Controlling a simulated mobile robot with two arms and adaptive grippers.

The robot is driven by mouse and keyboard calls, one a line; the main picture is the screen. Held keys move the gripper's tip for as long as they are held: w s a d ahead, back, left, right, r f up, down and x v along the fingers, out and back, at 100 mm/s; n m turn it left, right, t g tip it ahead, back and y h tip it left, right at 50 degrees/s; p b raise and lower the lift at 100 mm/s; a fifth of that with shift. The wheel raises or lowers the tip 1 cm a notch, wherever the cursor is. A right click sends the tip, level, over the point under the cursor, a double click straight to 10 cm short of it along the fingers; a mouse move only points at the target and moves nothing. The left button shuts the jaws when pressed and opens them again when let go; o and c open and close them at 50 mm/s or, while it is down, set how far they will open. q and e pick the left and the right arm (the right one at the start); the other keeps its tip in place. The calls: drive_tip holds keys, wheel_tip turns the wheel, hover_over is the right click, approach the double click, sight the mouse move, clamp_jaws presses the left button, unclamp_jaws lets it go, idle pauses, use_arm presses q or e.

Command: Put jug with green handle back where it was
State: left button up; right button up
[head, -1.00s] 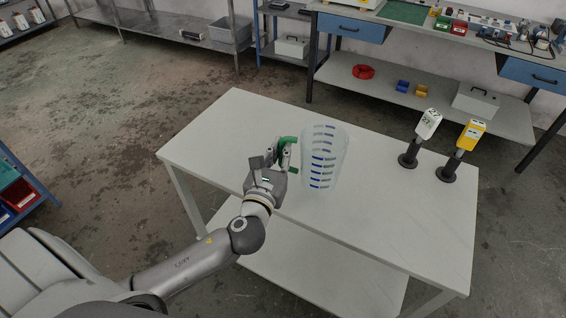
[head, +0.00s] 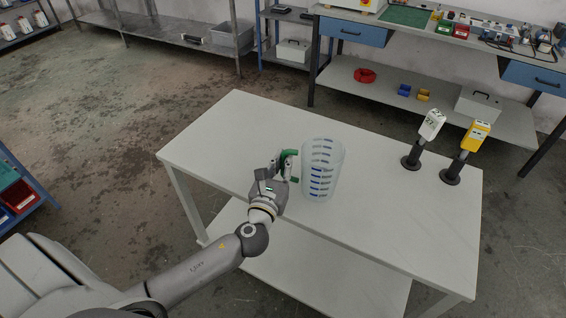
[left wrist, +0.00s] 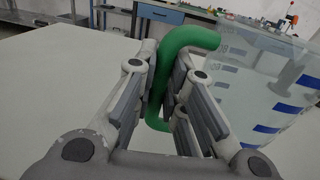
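The jug (head: 321,170) is clear with blue marks and a green handle (head: 287,156) on its left side. It is upright, at or just above the white tabletop near the front edge; I cannot tell whether its base touches. My left gripper (head: 279,170) is at the handle, left of the jug. In the left wrist view the two fingers (left wrist: 160,85) close around the green handle (left wrist: 190,40), with the clear jug wall (left wrist: 255,85) to the right. The lower part of the handle is partly hidden by the fingers. My right gripper is not in view.
The white table (head: 220,135) is clear on its left side and in front of the stands. A white device on a black stand (head: 412,160) and a yellow device on a black stand (head: 452,172) are at its right. A workbench (head: 420,40) stands behind.

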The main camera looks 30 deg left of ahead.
use_arm(q)
drive_tip(key=o, duration=0.4)
drive_tip(key=shift+o, duration=0.2)
drive_tip(key=shift+r, duration=0.1)
drive_tip(key=shift+s, duration=0.15)
drive_tip(key=s+d+b, duration=0.1)
drive_tip(key=s+d, duration=0.1)
drive_tip(key=s, duration=0.9)
drive_tip(key=shift+s+b, duration=0.3)
